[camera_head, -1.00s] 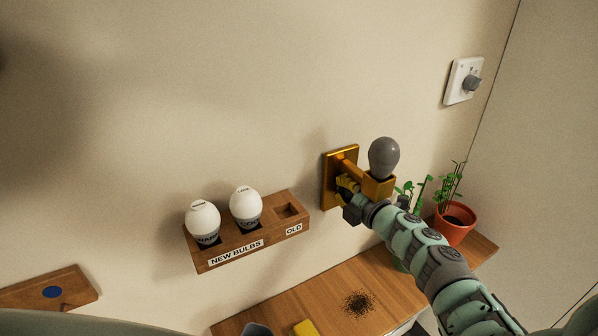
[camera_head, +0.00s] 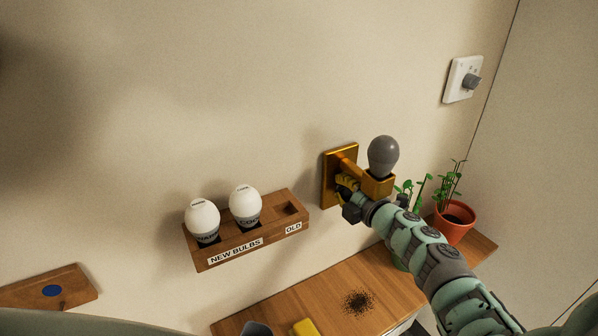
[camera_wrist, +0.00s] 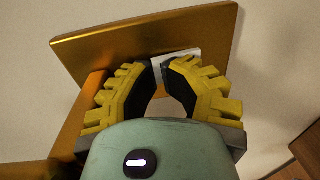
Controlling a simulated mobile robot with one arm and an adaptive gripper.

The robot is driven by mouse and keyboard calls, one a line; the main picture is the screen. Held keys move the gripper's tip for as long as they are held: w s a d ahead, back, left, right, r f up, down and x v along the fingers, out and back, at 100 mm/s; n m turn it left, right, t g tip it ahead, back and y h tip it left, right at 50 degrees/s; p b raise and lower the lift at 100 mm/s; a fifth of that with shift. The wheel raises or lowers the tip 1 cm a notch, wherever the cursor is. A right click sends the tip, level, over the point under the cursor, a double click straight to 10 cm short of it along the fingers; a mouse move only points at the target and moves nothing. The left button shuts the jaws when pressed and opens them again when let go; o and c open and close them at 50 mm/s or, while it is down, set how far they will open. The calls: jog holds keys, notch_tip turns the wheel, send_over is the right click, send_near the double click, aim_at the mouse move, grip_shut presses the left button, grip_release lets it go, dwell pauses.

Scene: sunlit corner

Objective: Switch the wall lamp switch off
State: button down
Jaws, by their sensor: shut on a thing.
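The wall lamp has a brass back plate (camera_head: 331,178) fixed to the wall, with a short brass arm and a grey, unlit bulb (camera_head: 383,155) upright in its holder. In the wrist view the brass plate (camera_wrist: 110,42) spans the top. A white switch piece (camera_wrist: 184,57) shows on its lower part, mostly hidden behind my fingertips. My gripper (camera_head: 346,188) is at the lower part of the plate, below the lamp's arm. In the wrist view my gripper's yellow fingers (camera_wrist: 162,72) are shut at the switch, tips close together. The switch position cannot be made out.
A wooden rack (camera_head: 220,262) left of the lamp holds two white bulbs (camera_head: 202,219); its OLD slot is empty. A potted plant (camera_head: 455,222) stands right of my arm. A white plate with a grey knob (camera_head: 472,82) is higher on the wall. Dark crumbs (camera_head: 358,302) lie on the wooden shelf.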

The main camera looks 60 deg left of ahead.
jog(key=shift+s+a+r, duration=0.25)
jog(key=shift+s+r, duration=0.05)
jog(key=shift+r, duration=0.2)
jog(key=d, duration=0.8)
jog(key=shift+d, duration=0.25)
jog(key=shift+f, duration=0.15)
